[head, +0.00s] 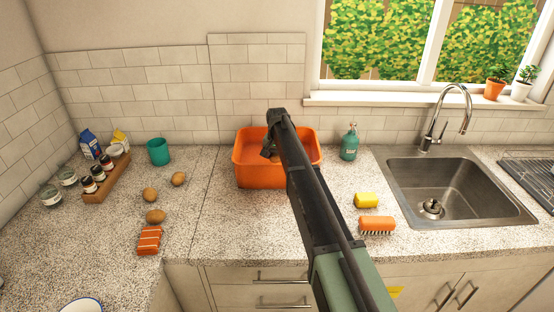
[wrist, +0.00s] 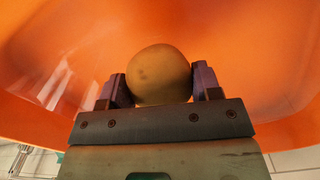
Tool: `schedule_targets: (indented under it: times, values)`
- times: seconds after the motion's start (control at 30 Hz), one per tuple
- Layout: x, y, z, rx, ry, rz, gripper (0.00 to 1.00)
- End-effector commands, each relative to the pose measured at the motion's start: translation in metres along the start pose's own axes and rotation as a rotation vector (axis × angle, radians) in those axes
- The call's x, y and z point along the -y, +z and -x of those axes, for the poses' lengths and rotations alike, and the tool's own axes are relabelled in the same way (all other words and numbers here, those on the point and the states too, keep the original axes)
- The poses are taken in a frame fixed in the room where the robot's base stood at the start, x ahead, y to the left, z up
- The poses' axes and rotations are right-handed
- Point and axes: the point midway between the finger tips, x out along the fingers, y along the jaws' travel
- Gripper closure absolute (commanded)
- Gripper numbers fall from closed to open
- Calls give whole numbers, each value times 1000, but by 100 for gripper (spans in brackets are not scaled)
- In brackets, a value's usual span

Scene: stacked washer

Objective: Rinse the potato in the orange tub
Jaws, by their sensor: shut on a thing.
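The orange tub (head: 262,177) stands on the counter left of the sink. My gripper (head: 272,148) is over the tub, with its end at or below the rim. In the wrist view my gripper (wrist: 160,88) is shut on a brown potato (wrist: 158,72), one finger on each side of it. The orange inside of the tub (wrist: 60,50) fills the background there. In the head view the potato is mostly hidden behind my arm. I cannot tell whether the potato touches water or the tub's floor.
Several other potatoes (head: 155,216) lie left of the tub near an orange striped packet (head: 149,240) and a teal cup (head: 158,151). A soap bottle (head: 349,143), yellow sponge (head: 367,200) and orange brush (head: 377,225) are right of the tub, before the sink (head: 455,190).

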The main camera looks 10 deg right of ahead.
Motion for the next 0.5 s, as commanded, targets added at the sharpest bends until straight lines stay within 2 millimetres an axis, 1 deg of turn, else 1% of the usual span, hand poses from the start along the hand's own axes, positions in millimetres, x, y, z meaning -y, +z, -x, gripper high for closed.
schedule_targets:
  times: [0.17, 0.5]
  values:
    - [0, 0, 3, 0, 0, 0, 67]
    - [0, 0, 39, 0, 0, 0, 67]
